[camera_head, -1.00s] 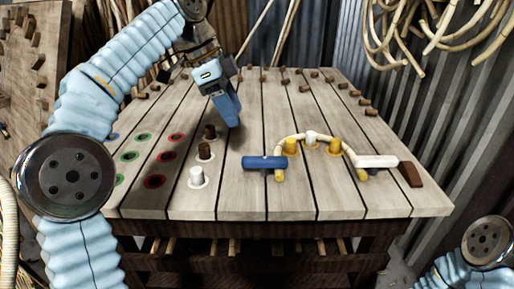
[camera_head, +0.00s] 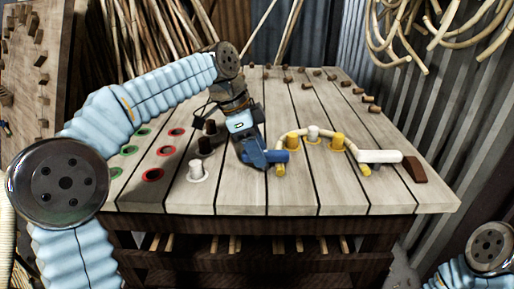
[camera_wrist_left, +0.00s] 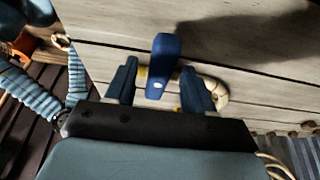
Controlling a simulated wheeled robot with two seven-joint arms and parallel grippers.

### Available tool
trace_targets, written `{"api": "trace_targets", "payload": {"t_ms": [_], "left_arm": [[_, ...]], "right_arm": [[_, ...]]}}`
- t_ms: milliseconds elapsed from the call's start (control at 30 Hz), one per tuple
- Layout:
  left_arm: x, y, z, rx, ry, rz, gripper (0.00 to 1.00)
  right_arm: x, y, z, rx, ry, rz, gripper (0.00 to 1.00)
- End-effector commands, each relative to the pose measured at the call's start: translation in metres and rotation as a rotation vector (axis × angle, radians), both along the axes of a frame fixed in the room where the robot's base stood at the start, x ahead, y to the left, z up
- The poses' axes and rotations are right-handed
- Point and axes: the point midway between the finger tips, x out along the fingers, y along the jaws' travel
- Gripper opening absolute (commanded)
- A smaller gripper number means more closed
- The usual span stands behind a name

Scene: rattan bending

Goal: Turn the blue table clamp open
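The blue table clamp (camera_head: 278,157) lies on the slatted workbench, at the left end of a bent rattan piece (camera_head: 296,133). In the left wrist view the blue clamp (camera_wrist_left: 162,62) stands between the two fingers of my left gripper (camera_wrist_left: 160,84), with a gap on each side. My left gripper (camera_head: 250,160) reaches down over the left part of the clamp and hides it in the head view. Its fingers are apart. My right gripper is out of view.
Yellow pegs (camera_head: 337,141) and a pale peg (camera_head: 313,133) stand along the rattan. A white clamp (camera_head: 378,156) with a brown end is at the right. Dark pegs and a white peg (camera_head: 197,171) stand to the left. The front middle of the workbench (camera_head: 300,200) is clear.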

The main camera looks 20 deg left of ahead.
Motion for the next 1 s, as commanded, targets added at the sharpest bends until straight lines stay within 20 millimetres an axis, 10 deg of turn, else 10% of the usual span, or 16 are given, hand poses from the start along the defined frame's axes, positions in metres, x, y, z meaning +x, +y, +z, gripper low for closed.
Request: {"api": "trace_targets", "payload": {"t_ms": [333,1000], "left_arm": [[0.0000,0.0001,0.0002,0.000,0.000,0.000,0.01],[-0.0055,-0.0021,0.0001,0.000,-0.001,0.258,0.00]], "right_arm": [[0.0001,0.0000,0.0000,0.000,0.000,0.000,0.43],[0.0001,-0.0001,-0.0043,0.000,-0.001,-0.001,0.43]]}}
